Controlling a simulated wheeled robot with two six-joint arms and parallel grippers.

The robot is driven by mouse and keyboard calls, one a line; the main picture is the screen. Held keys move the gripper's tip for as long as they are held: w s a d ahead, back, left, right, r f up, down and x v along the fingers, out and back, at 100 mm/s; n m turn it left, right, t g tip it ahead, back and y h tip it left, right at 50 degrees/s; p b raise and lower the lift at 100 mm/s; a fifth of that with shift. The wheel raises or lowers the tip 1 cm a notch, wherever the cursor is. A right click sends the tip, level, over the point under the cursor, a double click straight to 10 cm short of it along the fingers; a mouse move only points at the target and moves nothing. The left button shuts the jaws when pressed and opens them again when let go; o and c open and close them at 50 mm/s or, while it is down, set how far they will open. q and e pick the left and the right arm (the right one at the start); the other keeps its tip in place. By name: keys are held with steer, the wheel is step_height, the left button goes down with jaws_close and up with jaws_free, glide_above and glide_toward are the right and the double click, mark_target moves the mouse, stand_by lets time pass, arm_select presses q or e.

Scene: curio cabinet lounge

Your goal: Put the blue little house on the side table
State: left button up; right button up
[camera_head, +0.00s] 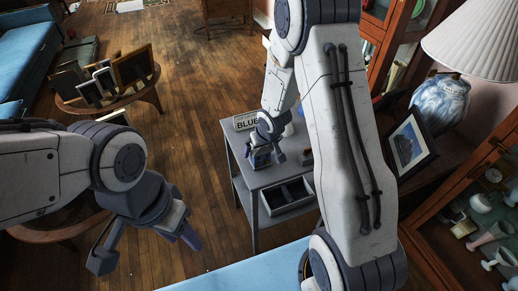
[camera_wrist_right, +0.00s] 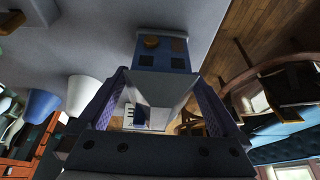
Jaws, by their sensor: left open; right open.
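The blue little house (camera_head: 260,159) is on the grey side table (camera_head: 268,178), near its left edge, below my right gripper (camera_head: 267,140). In the right wrist view the house (camera_wrist_right: 163,62) has a blue wall with dark windows and a pale roof. Its wall end meets the grey surface, and its roof lies between the two open fingers of my right gripper (camera_wrist_right: 160,105). Whether the fingers touch it I cannot tell. My left gripper (camera_head: 145,248) is open and empty above the floor, left of the table.
A sign reading "BLUE" (camera_head: 246,121) stands at the table's back edge. The table front has an open compartment (camera_head: 287,194). A framed picture (camera_head: 408,145), a blue-white lamp (camera_head: 441,100) and glass cabinets stand right. A round table (camera_head: 145,96) with frames is at the back left.

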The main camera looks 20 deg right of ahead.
steer(key=shift+r+p, duration=0.3)
steer(key=shift+r, duration=0.05)
steer(key=s+a+r+n+p, duration=0.1)
steer(key=s+a+r+p, duration=0.2)
steer(key=r, duration=0.5)
steer(key=s+a+r+p, duration=0.2)
steer(key=s+r+p, duration=0.2)
steer(key=r, duration=0.3)
arm_select(q)
step_height(320, 180, up, 8)
steer(key=shift+f, duration=0.25)
arm_select(e)
steer(key=s+a+r+n+g, duration=0.1)
steer(key=s+a+r+n, duration=0.1)
steer(key=s, duration=0.5)
steer(key=s+a+r+n+g, duration=0.2)
steer(key=s+a+r, duration=0.2)
steer(key=s, duration=0.4)
steer(key=s+a+r+n+g, duration=0.1)
steer(key=s+a+r+n, duration=0.1)
steer(key=s+a+r, duration=0.2)
steer(key=s, duration=0.3)
steer(key=shift+s+a+y, duration=0.25)
steer(key=shift+y, duration=0.15)
